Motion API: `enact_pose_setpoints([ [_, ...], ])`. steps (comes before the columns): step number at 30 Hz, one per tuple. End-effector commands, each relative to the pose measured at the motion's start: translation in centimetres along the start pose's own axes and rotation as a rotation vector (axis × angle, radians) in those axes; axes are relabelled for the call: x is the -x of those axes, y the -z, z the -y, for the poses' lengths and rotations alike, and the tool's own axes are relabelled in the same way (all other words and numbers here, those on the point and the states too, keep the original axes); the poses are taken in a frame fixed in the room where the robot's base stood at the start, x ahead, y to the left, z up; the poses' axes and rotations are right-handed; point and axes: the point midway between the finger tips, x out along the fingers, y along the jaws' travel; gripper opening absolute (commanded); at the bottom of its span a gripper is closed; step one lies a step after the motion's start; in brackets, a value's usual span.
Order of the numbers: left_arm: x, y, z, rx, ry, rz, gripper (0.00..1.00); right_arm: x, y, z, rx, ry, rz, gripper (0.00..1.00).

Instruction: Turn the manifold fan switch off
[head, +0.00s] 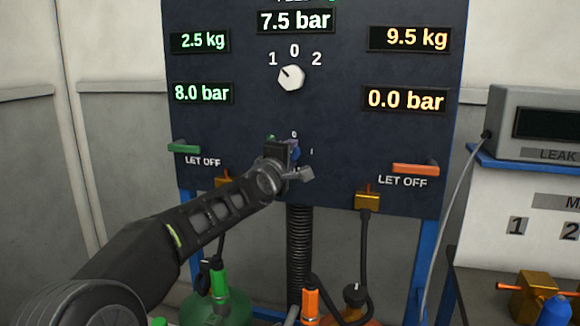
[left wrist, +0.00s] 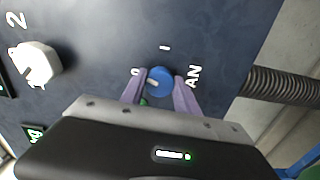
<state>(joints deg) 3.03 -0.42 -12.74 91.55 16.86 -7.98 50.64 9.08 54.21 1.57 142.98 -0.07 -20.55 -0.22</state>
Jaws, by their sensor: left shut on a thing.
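The fan switch (left wrist: 161,81) is a round blue knob on the dark panel, seen in the left wrist view beside the partly covered word FAN. Its 0 and I marks show around it. A white mark on its face lies on the side nearer the 0. My left gripper (head: 293,153) reaches the panel's lower middle in the head view and mostly hides the switch there. In the left wrist view its two purple fingers are shut on the knob, one on each side. A small green lamp (left wrist: 143,102) shows by one finger. My right gripper is not in view.
A white selector knob (head: 291,78) marked 1, 0, 2 sits higher on the panel. A green let-off lever (head: 184,148) is at left and an orange one (head: 415,168) at right. A black corrugated hose (head: 299,250) hangs below the switch.

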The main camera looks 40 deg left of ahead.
Motion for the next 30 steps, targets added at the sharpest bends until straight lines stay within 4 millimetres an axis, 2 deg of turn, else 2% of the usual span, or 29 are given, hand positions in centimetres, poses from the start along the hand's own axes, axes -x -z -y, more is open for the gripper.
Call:
enact_pose_setpoints([
  [12, -0.03, -0.01, 0.15, 0.279, 0.002, 0.0, 0.0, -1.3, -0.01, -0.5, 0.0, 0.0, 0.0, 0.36],
  [30, -0.03, 0.02, 0.04, 0.337, 0.002, -0.001, 0.0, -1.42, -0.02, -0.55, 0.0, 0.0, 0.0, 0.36],
])
